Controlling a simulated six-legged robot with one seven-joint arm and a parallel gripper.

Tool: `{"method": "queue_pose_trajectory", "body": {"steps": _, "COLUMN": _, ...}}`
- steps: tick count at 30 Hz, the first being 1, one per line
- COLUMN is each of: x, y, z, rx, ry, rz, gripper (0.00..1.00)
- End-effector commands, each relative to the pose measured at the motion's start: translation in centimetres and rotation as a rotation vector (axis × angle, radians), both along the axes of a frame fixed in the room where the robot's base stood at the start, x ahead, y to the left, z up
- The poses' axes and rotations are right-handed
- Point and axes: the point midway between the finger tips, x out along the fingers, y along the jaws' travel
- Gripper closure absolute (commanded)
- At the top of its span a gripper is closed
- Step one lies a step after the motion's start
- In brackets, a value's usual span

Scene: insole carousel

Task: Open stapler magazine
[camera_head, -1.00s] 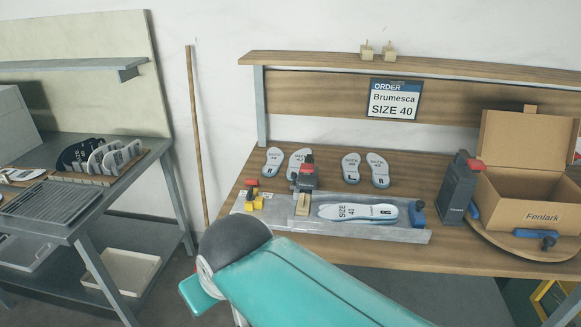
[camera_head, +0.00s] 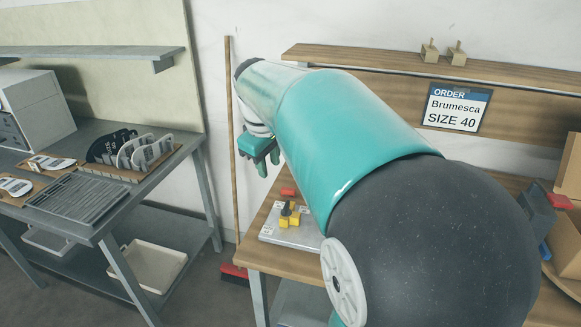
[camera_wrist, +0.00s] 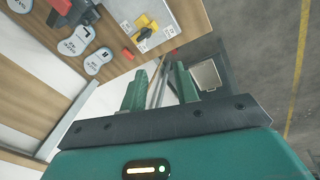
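A dark grey upright tool with a red part (camera_head: 541,214), which looks like the stapler, shows at the right edge of the head view. My arm hides part of it, and its magazine cannot be made out. My gripper (camera_head: 267,163) hangs over the left end of the wooden bench, far to the left of that tool. In the wrist view my gripper (camera_wrist: 160,82) has its two green fingers apart with nothing held between them.
A pole (camera_head: 230,120) leans on the wall. A grey table with a rack of insoles (camera_head: 140,150) stands left. My arm hides the bench's middle.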

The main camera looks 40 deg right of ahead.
Motion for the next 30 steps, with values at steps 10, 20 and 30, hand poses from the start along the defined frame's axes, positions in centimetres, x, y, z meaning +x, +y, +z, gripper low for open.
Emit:
{"method": "queue_pose_trajectory", "body": {"steps": 10, "x": 4.8, "y": -13.4, "z": -3.4, "rx": 0.038, "ry": 0.137, "rz": 0.108, "gripper": 0.70}}
{"method": "queue_pose_trajectory", "body": {"steps": 20, "x": 4.6, "y": -25.3, "z": -8.0, "rx": 0.112, "ry": 0.189, "rz": 0.179, "gripper": 0.70}}
{"method": "queue_pose_trajectory", "body": {"steps": 30, "x": 4.4, "y": -27.3, "z": -10.8, "rx": 0.125, "ry": 0.196, "rz": 0.189, "gripper": 0.70}}
